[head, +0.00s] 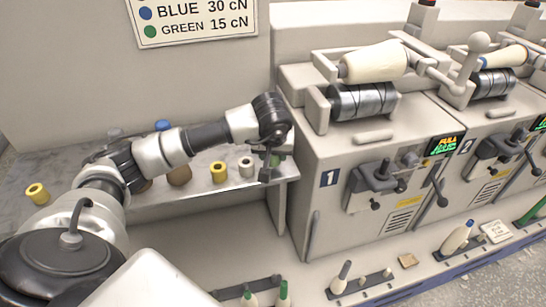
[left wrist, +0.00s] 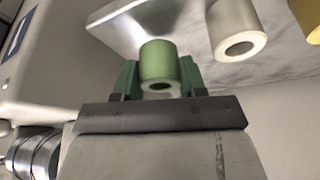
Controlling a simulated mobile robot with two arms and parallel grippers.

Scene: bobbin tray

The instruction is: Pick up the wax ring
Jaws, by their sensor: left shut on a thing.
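My left gripper (head: 270,166) is at the right end of the grey shelf (head: 205,195). It is shut on a green ring (left wrist: 158,62), a short hollow cylinder. In the left wrist view the ring sits between the two green fingers (left wrist: 158,82), its open end facing the camera. In the head view the ring is mostly hidden behind the gripper. A cream ring (head: 246,167) stands just left of the gripper; it also shows in the left wrist view (left wrist: 237,30). I cannot tell whether the green ring touches the shelf. My right gripper is out of view.
A yellow ring (head: 219,172) stands left of the cream one, and another yellow ring (head: 37,193) is at the far left. A brown round thing (head: 179,176) is partly behind my arm. The winding machine (head: 325,215) rises close to the right of the gripper.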

